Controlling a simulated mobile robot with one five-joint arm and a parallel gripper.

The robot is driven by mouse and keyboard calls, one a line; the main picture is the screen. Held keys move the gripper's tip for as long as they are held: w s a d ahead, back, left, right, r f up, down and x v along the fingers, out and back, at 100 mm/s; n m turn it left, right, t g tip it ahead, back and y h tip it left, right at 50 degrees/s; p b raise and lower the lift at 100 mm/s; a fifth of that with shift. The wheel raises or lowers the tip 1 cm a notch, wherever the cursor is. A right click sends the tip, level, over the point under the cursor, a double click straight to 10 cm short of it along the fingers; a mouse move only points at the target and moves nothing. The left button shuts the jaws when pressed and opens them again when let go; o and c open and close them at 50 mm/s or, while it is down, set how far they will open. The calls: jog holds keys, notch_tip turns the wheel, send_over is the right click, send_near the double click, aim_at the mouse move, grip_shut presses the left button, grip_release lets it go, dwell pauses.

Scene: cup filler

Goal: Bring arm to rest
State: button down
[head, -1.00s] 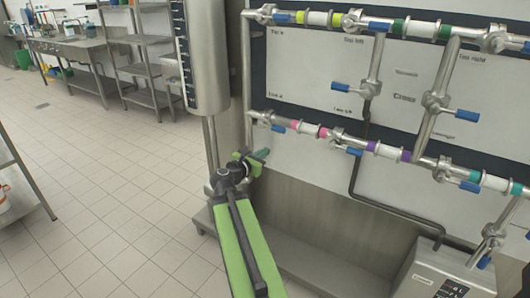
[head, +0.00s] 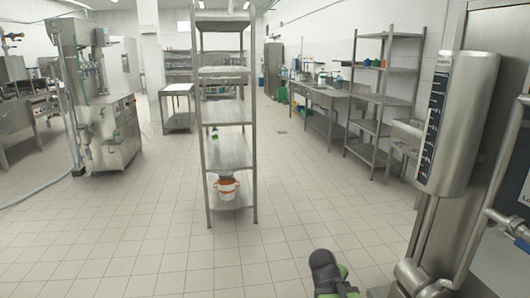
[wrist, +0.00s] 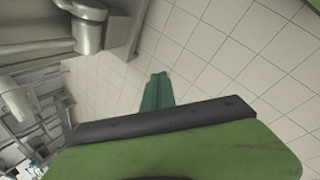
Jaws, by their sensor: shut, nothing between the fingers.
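My gripper (wrist: 158,78) shows in the wrist view as teal fingers closed together, with nothing between them. It hangs above the tiled floor and is apart from everything around it. In the head view only a dark and green part of my arm shows at the bottom edge, right of the middle. The fingers cannot be made out there.
A steel cylinder with a dark scale (head: 456,122) and pipework (head: 441,268) stand close on the right. A shelf rack (head: 229,150) with an orange-white bucket (head: 227,187) stands ahead. A filling machine (head: 105,125) is at the left. Tiled floor (head: 130,235) is free between.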

jog(key=s+a+f+m+g+y, duration=0.3)
jog(key=s+a+m+y, duration=0.25)
jog(key=a+m, duration=0.4)
notch_tip(320, 180, up, 16)
jog(key=h+p, duration=0.1)
jog(key=p, duration=1.4)
jog(key=shift+s, duration=0.35)
jog(key=shift+d+f, duration=0.1)
